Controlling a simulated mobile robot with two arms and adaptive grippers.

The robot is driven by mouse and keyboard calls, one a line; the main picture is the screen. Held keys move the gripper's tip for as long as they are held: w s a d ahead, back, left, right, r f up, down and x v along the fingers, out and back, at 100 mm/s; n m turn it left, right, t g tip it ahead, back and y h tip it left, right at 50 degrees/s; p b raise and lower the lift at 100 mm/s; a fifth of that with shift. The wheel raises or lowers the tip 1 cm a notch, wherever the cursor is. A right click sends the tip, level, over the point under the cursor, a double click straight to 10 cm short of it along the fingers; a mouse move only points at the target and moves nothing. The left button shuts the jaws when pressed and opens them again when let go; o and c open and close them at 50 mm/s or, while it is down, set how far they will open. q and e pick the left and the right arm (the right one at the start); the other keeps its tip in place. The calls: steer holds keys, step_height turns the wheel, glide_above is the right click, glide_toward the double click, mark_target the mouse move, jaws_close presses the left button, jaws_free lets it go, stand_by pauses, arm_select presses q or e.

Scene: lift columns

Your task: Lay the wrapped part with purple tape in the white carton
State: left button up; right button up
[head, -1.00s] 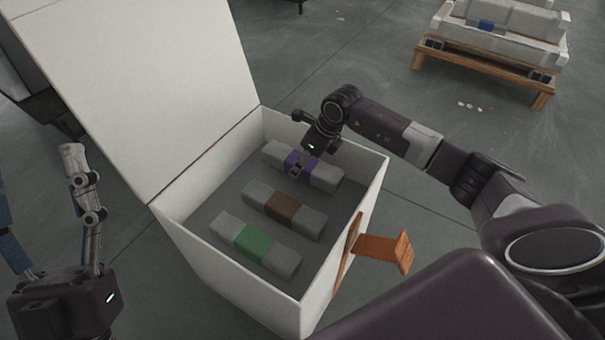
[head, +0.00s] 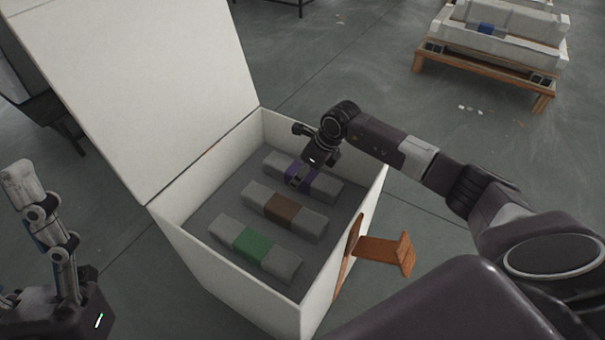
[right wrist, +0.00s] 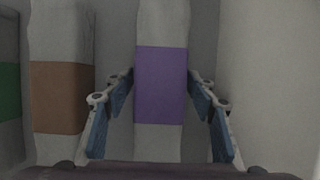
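The wrapped part with purple tape (head: 328,187) lies in the white carton (head: 233,291), in the row farthest from me. My right gripper (head: 296,180) reaches down over its purple band. In the right wrist view, the purple-taped part (right wrist: 161,85) lies between the blue-padded fingers of my right gripper (right wrist: 165,95). A gap shows on each side, so the gripper is open around it and not clamped. My left gripper (head: 45,225) is outside the carton at the lower left. It looks open and empty; one finger is mostly out of frame.
Parts with brown tape (head: 283,209) and green tape (head: 254,245) lie parallel in the same carton. The carton's lid (head: 140,90) stands open at the left. A wooden pallet (head: 490,75) with a blue-banded load stands at back right.

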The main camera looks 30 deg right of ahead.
steer(key=shift+o, duration=0.9)
steer(key=shift+r, duration=0.15)
